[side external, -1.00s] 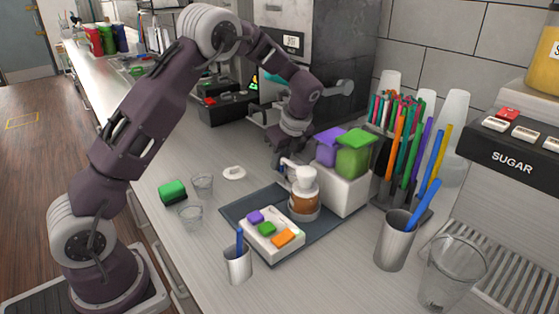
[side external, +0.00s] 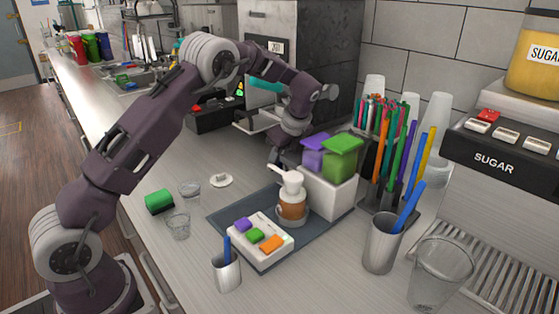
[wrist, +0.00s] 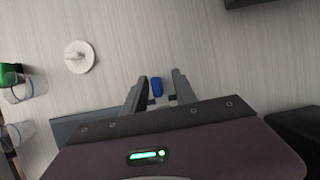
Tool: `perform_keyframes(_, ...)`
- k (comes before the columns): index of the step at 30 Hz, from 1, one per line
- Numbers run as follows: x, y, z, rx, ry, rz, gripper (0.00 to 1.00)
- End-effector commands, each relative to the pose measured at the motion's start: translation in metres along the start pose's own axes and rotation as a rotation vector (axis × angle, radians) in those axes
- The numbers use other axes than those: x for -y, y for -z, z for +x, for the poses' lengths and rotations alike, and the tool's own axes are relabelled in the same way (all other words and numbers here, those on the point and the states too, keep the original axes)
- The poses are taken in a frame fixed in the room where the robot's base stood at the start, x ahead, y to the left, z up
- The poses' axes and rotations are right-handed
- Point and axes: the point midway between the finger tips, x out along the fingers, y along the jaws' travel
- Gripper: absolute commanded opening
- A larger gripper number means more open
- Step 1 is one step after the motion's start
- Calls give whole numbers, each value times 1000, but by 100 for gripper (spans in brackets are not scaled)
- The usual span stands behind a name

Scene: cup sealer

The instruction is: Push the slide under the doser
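My gripper (wrist: 160,80) points down over the counter with its fingers apart. A small blue piece (wrist: 157,87) shows between the fingers, with a gap on each side; I cannot tell what it belongs to. In the side view my wrist (side external: 292,128) is behind the amber jar with a white pump top (side external: 291,205), and my fingertips are mostly hidden. Beside the jar, a white block (side external: 333,195) carries a purple container (side external: 314,158) and a green container (side external: 340,165). I cannot make out a slide, or which part is the doser.
A dark tray (side external: 228,218) holds the jar and a white block with coloured pieces (side external: 258,236). Metal cups with blue sticks (side external: 227,273) (side external: 382,246), clear cups (side external: 178,227) and a white lid (side external: 221,181) stand around. Colourful pens crowd the right.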

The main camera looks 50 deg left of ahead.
Motion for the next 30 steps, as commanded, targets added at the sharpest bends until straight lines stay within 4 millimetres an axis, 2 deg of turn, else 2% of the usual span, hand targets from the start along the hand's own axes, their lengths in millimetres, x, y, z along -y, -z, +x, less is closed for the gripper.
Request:
perform_keyframes(4, 0, 0, -11, 0, 1, 1, 34)
perform_keyframes(9, 1, 0, -48, 0, 5, 1, 34)
perform_keyframes(12, 1, 0, -63, 0, 3, 0, 34)
perform_keyframes(15, 0, 0, -70, 0, 1, 0, 34)
perform_keyframes(24, -1, 0, -75, -4, 6, -12, 34)
perform_keyframes(26, -6, -2, -88, -18, 24, -58, 34)
perform_keyframes(27, -11, -4, -104, -35, 45, -113, 34)
perform_keyframes(29, -32, -4, -130, -78, 71, -232, 34)
perform_keyframes(30, -51, -3, -151, -118, 92, -335, 34)
